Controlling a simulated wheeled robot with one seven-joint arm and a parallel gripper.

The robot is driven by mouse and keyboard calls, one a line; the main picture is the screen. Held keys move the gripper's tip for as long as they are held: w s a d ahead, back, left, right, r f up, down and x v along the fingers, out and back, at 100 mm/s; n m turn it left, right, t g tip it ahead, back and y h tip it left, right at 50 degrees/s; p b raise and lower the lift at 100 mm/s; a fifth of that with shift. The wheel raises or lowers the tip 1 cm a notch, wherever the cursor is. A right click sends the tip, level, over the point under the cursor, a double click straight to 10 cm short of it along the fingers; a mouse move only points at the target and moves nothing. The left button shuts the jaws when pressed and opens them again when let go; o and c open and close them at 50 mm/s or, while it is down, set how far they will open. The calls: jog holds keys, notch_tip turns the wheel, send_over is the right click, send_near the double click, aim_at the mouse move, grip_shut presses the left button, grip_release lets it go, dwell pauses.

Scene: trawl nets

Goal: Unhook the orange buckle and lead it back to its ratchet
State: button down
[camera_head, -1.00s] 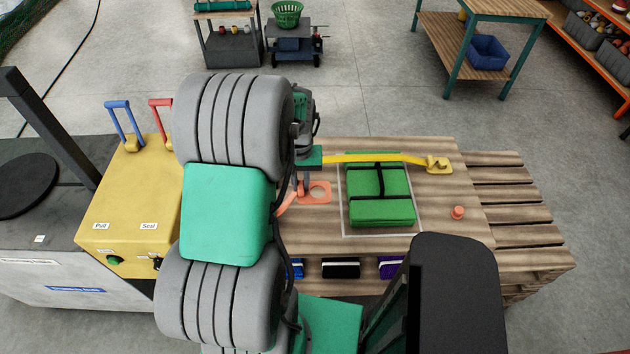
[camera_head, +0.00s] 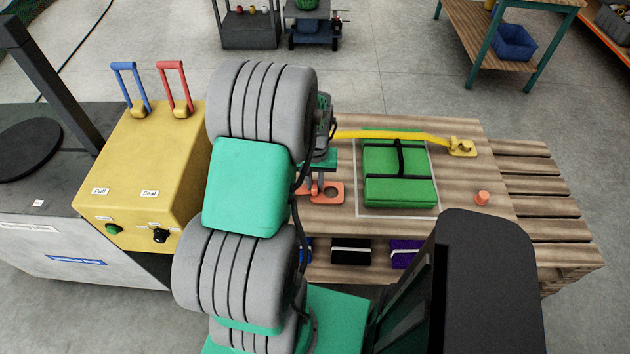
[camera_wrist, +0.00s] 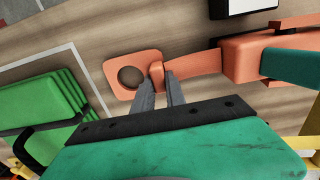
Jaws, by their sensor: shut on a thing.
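The orange buckle (camera_wrist: 133,74) is a flat plate with a round hole, at the upper middle of the wrist view. An orange strap (camera_wrist: 193,67) runs from it to a bulkier orange body (camera_wrist: 250,55) at the right, likely its ratchet. My gripper (camera_wrist: 160,82) is shut on the buckle's strap end, just beside the plate. In the head view the buckle (camera_head: 328,192) lies over the wooden table left of the green bundle, with my gripper (camera_head: 312,192) at its left side. My arm hides the ratchet there. I cannot tell whether the buckle touches the table.
A green bundle (camera_head: 385,192) with black straps sits inside a pale outline on the wooden table (camera_head: 470,240). A small orange peg (camera_head: 482,198) stands at the right. The yellow control box (camera_head: 140,190) is at the left.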

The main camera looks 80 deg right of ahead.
jog(key=c, duration=1.3)
grip_release()
notch_tip(320, 180, up, 8)
jog(key=shift+f+b, duration=0.1)
jog(key=shift+b, duration=0.3)
jog(key=shift+m+y, duration=0.5)
jog(key=a+f, duration=0.1)
jog(key=a, duration=0.1)
jog(key=a+f, duration=0.1)
jog(key=a, duration=0.1)
jog(key=shift+s+f, duration=0.15)
jog(key=w+a+r+n+t, duration=0.1)
jog(key=w+a+r+n, duration=0.3)
jog(key=w+a, duration=0.4)
jog(key=w+a+r+n+t, duration=0.1)
jog(key=w+a+r+n, duration=0.4)
jog(key=a, duration=1.2)
jog(key=w+a+r+n+t+h, duration=0.1)
jog(key=w+a+r+n, duration=0.4)
jog(key=w+a, duration=0.7)
jog(key=n, duration=0.2)
jog(key=shift+w+a+r+n+t, duration=0.2)
jog(key=shift+w+n+t, duration=0.1)
jog(key=shift+w, duration=0.1)
